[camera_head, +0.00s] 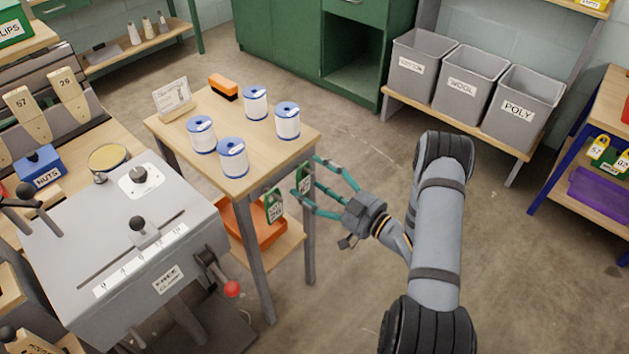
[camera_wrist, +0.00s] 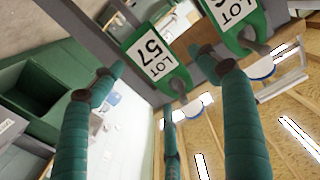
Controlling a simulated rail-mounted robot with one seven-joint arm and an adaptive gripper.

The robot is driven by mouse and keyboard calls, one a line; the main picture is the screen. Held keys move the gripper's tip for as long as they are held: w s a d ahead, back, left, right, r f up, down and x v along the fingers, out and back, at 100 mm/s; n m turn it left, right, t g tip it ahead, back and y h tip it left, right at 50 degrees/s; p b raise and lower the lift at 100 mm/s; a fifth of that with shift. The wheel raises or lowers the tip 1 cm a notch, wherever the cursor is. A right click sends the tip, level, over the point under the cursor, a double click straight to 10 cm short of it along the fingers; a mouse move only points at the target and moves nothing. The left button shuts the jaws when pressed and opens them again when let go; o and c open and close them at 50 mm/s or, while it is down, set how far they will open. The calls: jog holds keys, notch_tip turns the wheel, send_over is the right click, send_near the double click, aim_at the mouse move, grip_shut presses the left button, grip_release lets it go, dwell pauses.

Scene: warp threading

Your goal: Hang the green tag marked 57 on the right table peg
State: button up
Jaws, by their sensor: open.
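The green tag marked 57 (camera_wrist: 155,60) has a white "LOT 57" label and hangs at the right table peg (camera_wrist: 180,86); it also shows in the head view (camera_head: 304,178). The peg's knob shows at the tag's end, and the tag looks hung on it. A second green LOT tag (camera_head: 273,205) hangs from the left peg; its number is partly cut off in the wrist view (camera_wrist: 233,18). My gripper (camera_head: 304,184) is open, with its teal fingers spread around the 57 tag. In the wrist view the fingers (camera_wrist: 155,65) look apart from the tag.
The table (camera_head: 180,125) carries several white-blue spools (camera_head: 287,120), an orange-black brush (camera_head: 223,87) and a card stand (camera_head: 173,98). An orange bin (camera_head: 240,225) sits on its lower shelf. A grey machine (camera_head: 130,240) stands left. Open floor lies right of the table.

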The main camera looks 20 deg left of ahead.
jog(key=shift+d, duration=0.1)
jog(key=v, duration=1.2)
jog(key=x, duration=1.2)
jog(key=shift+r+p, duration=0.35)
jog(key=shift+p, duration=0.05)
jog(key=shift+s+d+r, duration=0.2)
jog(key=shift+d, duration=0.2)
